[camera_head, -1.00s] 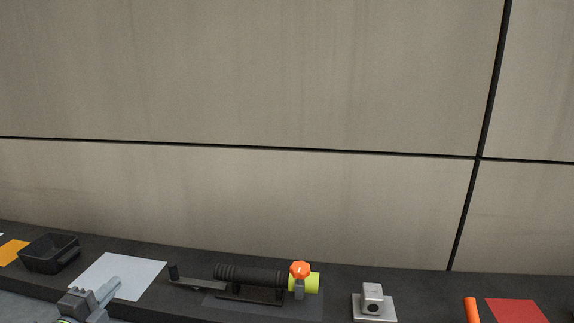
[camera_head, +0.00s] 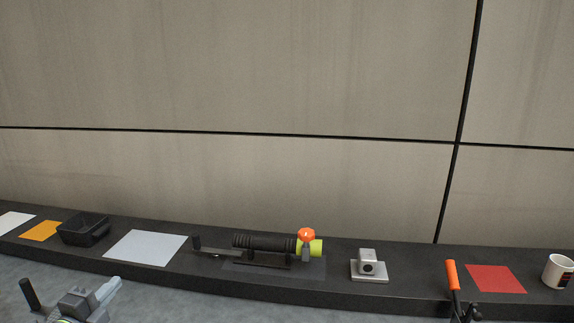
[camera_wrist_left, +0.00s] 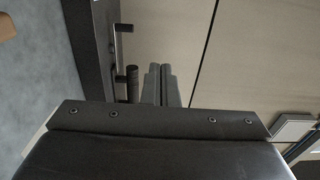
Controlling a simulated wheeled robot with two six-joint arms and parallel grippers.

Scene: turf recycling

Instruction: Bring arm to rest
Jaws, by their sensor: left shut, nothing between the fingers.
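My left gripper (camera_head: 112,288) is at the lower left of the head view, its pale grey fingers pointing up and to the right. It is in front of the dark bench (camera_head: 200,275), over the grey floor, apart from the things on the bench. In the left wrist view its two fingers (camera_wrist_left: 161,84) lie together, with nothing between them. The rest of the arm is mostly out of frame. My right gripper does not show.
The bench carries a black tray (camera_head: 84,230), a white sheet (camera_head: 146,247), a black ribbed device (camera_head: 263,243) with an orange knob, a small metal block (camera_head: 368,269), a red sheet (camera_head: 496,279) and a mug (camera_head: 559,270). An orange-handled thing (camera_head: 451,274) stands near the front edge.

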